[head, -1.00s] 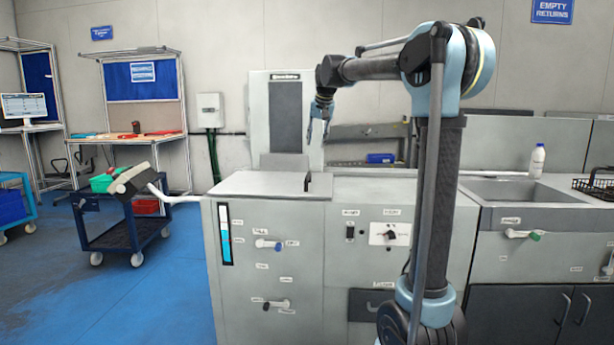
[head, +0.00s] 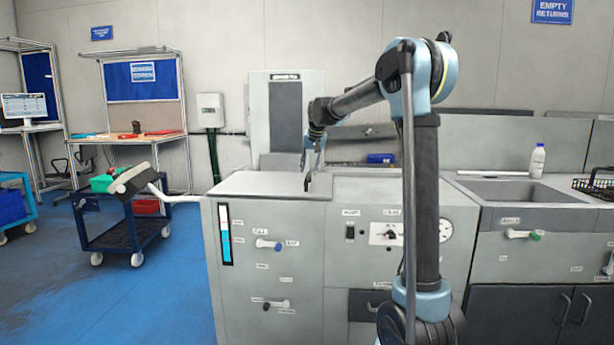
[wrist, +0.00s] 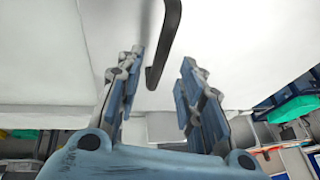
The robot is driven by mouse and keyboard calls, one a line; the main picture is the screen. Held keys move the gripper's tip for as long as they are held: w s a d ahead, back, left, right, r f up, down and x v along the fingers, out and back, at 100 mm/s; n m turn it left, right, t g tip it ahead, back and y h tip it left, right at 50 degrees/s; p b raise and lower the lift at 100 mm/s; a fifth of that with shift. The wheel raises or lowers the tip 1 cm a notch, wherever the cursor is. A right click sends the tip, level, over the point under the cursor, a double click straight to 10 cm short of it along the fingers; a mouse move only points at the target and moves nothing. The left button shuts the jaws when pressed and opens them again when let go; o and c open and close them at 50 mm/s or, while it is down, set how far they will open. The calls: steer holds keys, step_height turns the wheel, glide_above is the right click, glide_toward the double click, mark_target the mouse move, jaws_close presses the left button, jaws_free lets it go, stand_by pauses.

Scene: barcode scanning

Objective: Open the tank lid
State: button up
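The tank lid (head: 262,184) is a flat pale-grey panel lying shut on top of the grey tank cabinet (head: 262,290). Its dark handle (head: 308,181) stands at the right side of the lid. My gripper (head: 312,164) is just above the handle in the head view. In the wrist view my gripper (wrist: 157,85) is open, with two blue-grey fingers apart. The dark bent handle (wrist: 164,48) shows between and beyond the fingertips, nearer the left finger. I cannot tell whether a finger touches it. The lid's pale surface fills the top of the wrist view.
A grey arm with a box-like end (head: 132,180) sticks out at the cabinet's left. A sink (head: 510,192) with a white bottle (head: 538,160) is at the right. A tall grey panel (head: 285,115) stands behind the lid. A blue cart (head: 118,228) is on the left floor.

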mark_target(308, 175)
steer(key=shift+x, duration=1.85)
jaws_close()
steer(key=shift+a, duration=0.15)
